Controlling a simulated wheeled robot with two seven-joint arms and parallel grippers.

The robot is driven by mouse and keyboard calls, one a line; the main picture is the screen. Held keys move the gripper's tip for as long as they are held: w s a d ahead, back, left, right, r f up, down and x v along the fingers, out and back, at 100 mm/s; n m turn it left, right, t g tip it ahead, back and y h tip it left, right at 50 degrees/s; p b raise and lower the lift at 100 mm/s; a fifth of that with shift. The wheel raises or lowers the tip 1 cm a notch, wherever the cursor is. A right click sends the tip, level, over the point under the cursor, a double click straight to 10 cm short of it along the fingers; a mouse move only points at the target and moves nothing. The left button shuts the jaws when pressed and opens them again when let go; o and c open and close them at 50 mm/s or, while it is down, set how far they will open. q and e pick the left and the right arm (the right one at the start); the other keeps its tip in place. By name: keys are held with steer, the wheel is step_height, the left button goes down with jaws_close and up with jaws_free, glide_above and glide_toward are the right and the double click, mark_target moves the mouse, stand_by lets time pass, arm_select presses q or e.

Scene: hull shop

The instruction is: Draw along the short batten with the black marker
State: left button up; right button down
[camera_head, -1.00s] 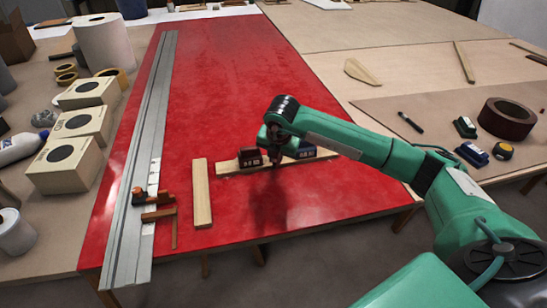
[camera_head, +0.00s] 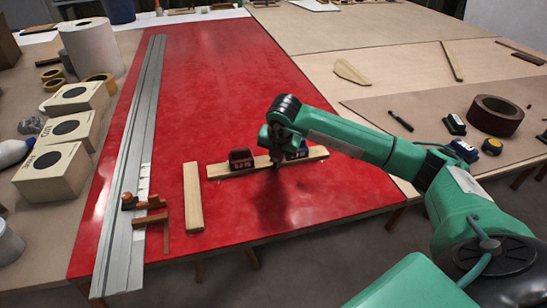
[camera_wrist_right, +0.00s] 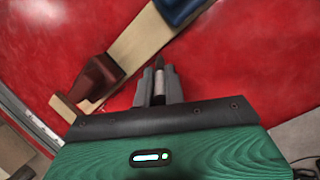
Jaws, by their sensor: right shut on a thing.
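A pale wooden batten (camera_head: 236,168) lies across the red sheet, with a dark red weight (camera_head: 241,160) and a blue weight (camera_head: 297,153) on it. A second pale batten (camera_head: 193,197) lies to its left, pointing towards me. My right gripper (camera_head: 277,163) is low over the red sheet at the weighted batten's near side, between the weights. In the wrist view the right gripper (camera_wrist_right: 159,88) is shut on a slim dark-tipped marker (camera_wrist_right: 159,82), pointing towards the batten (camera_wrist_right: 140,43). I cannot tell whether its tip touches the sheet. No line shows. My left gripper is not in view.
A long metal rail (camera_head: 131,170) with an orange-brown tool (camera_head: 143,202) lies at the left of the red sheet. Boxes (camera_head: 50,170) stand farther left. At right are a black pen-like thing (camera_head: 401,120), a tape roll (camera_head: 503,110) and more weights (camera_head: 463,150).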

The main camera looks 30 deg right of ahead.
steer(key=shift+d, duration=0.2)
steer(key=shift+s+d, duration=0.25)
steer(key=shift+d, duration=0.35)
steer(key=shift+d+f+b, duration=0.1)
steer(key=shift+d+b, duration=0.05)
steer(key=shift+b, duration=0.15)
steer(key=shift+s+d, duration=0.25)
steer(key=shift+d, duration=0.35)
steer(key=shift+d, duration=0.2)
steer(key=shift+s+d+b, duration=0.15)
steer(key=shift+d+b, duration=0.2)
steer(key=shift+d, duration=0.15)
steer(key=shift+d, duration=0.1)
steer(key=shift+s+d, duration=0.25)
steer(key=shift+d, duration=0.4)
steer(key=shift+b, duration=0.3)
